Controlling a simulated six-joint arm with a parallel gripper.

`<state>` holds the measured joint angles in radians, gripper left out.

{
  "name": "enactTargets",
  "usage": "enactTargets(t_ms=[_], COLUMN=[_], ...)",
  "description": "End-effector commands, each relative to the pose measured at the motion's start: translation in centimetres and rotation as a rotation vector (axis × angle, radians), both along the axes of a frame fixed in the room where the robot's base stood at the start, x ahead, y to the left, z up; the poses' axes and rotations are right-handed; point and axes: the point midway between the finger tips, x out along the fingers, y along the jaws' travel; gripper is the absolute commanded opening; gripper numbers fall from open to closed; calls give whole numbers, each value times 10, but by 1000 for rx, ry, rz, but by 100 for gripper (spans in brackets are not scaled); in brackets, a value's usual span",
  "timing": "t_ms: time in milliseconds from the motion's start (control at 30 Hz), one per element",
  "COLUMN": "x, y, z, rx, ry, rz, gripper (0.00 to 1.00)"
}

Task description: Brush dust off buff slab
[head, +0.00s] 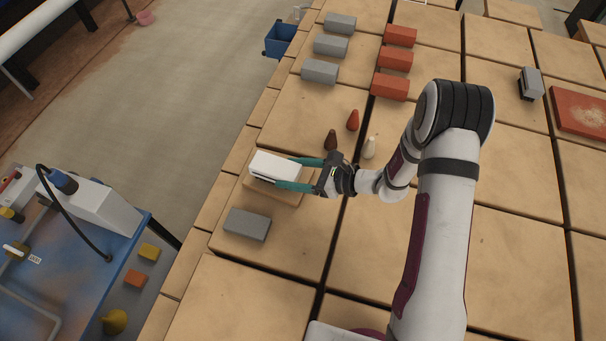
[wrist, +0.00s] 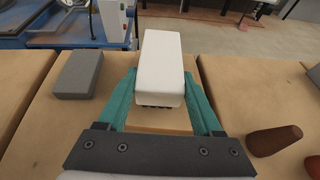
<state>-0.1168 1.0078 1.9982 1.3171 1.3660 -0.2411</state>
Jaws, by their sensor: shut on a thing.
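A white block-shaped brush (head: 275,167) with dark bristles under it is held between the teal fingers of my gripper (head: 286,172). In the wrist view the white brush (wrist: 163,55) lies between both fingers (wrist: 160,80), its dark bristles showing at the near lower end. The buff slab (head: 284,195) lies directly below the brush, on a tan block of the floor. A strip of the slab (wrist: 160,128) shows in the wrist view. The brush and my gripper cover much of the slab; I cannot tell whether the bristles touch it or make out dust on it.
A grey brick (head: 247,224) lies in front of the slab. Grey and red bricks stand behind. A dusty red slab (head: 580,112) and a grey-black block (head: 531,83) lie far right.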

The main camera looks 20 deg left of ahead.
Motion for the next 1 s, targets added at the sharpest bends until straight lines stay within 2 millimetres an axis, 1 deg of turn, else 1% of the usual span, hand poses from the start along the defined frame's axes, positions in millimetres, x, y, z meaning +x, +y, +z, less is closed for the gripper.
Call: enactTargets(t_ms=[633, 667, 1000], x=[5, 6, 3], y=[58, 58, 25], z=[0, 0, 0], rx=[0, -1, -1], ry=[-1, -1, 0], rz=[2, 0, -2], gripper=[0, 0, 0])
